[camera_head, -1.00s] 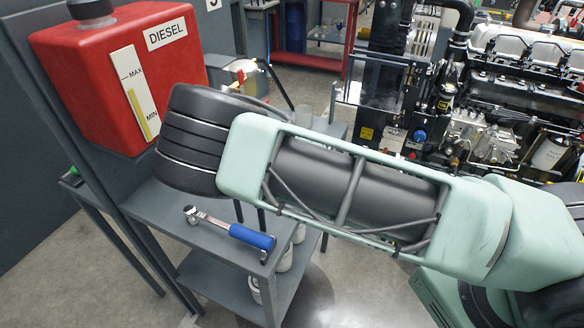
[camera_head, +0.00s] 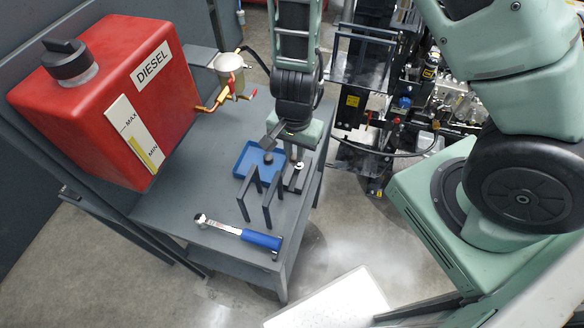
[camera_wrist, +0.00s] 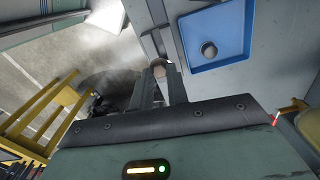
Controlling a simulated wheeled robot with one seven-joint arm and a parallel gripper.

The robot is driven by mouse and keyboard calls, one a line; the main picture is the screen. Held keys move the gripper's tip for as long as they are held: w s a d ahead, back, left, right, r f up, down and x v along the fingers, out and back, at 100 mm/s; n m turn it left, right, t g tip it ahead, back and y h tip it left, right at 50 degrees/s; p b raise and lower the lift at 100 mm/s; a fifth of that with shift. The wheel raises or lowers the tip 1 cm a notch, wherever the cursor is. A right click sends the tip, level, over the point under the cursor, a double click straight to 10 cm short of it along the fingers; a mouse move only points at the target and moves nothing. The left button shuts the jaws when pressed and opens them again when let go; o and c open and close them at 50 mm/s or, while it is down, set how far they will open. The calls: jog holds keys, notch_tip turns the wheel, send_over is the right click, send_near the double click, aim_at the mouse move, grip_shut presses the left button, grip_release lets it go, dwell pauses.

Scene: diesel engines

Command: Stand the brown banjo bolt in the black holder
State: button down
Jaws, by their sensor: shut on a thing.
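My gripper (camera_head: 296,152) points down over the grey bench, just right of the blue tray. In the wrist view its fingers (camera_wrist: 159,82) are shut on a small brownish piece, the banjo bolt (camera_wrist: 158,70), mostly hidden between them. A dark, narrow piece that looks like the black holder (camera_head: 292,180) lies on the bench just below the gripper in the head view. I cannot tell whether the bolt touches it. The fingertips partly hide this spot.
The blue tray (camera_head: 244,169) holds a dark round piece (camera_head: 268,158). A blue-handled ratchet (camera_head: 240,233) lies near the front edge.

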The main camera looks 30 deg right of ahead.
aim_at(294, 164)
notch_tip(294, 164, down, 8)
jog(key=shift+f+b, duration=0.1)
jog(key=shift+b, duration=0.65)
jog(key=shift+f, duration=0.25)
jog(key=c, duration=1.4)
grip_release()
jog(key=shift+o, duration=0.2)
jog(key=shift+r, duration=0.15)
